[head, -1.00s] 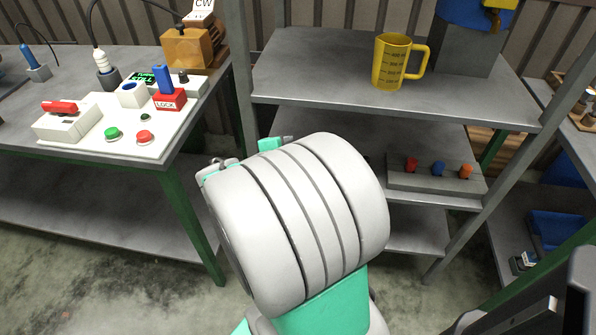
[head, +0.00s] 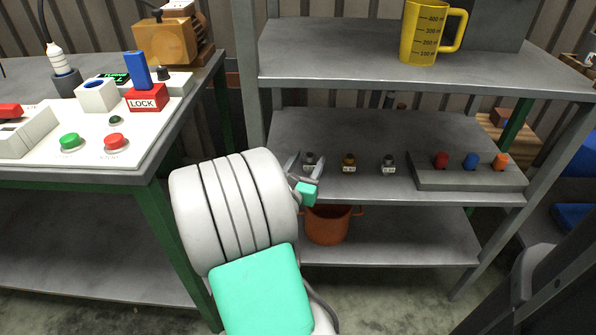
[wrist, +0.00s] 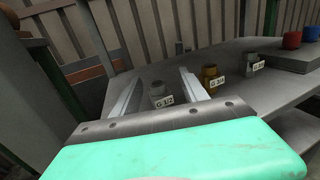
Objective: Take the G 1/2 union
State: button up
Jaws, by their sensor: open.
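The G 1/2 union (wrist: 157,89) is a small grey fitting with a "G 1/2" label, standing upright on the middle shelf. In the head view the union (head: 309,157) is leftmost in a row of three. My gripper (head: 305,165) is open at the left end of that shelf. In the wrist view my gripper (wrist: 160,76) has one finger on each side of the union, with visible space on both sides. I cannot tell how far the fingertips reach past it. Nothing is held.
A brass union (head: 349,161) and another grey union (head: 388,163) stand to the right. Farther right is a grey block (head: 468,178) with red, blue and orange pieces. An upper shelf (head: 400,68) overhangs. A shelf post (head: 249,70) stands left. An orange bucket (head: 328,225) sits below.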

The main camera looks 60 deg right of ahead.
aim_at(311, 153)
jog(key=shift+w+f+b, duration=0.25)
jog(key=shift+f+b, duration=0.45)
jog(key=shift+f, duration=0.5)
jog(key=d, duration=0.2)
jog(key=w+d+b, duration=0.1)
jog(key=d, duration=0.5)
jog(key=shift+w+b, duration=0.3)
jog(key=shift+a, duration=0.1)
jog(key=shift+c, duration=0.2)
grip_shut()
